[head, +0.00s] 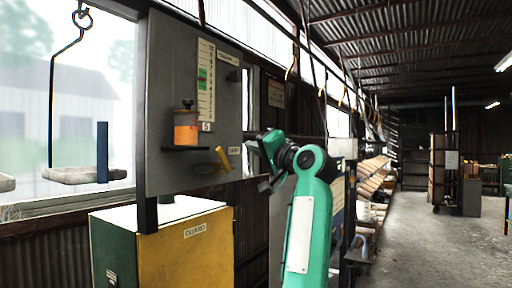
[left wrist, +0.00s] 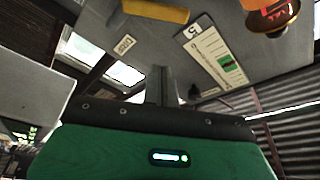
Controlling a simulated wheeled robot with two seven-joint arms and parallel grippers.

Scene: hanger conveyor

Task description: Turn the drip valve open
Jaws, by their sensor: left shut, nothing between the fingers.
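The drip valve shows as a yellow lever (head: 221,158) on the grey panel, tilted, below and right of an orange oil cup (head: 186,128). In the left wrist view the yellow lever (left wrist: 155,11) is at the top edge, partly cut off. My left gripper (head: 252,147) is on a green arm, just right of the lever and a small white label. Its fingers (left wrist: 160,78) are shut and empty, apart from the lever. My right gripper is in neither view.
The grey panel (head: 165,60) carries a scale strip (head: 206,80). A yellow guard box (head: 190,250) stands below it. A hook (head: 52,95) hangs at left.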

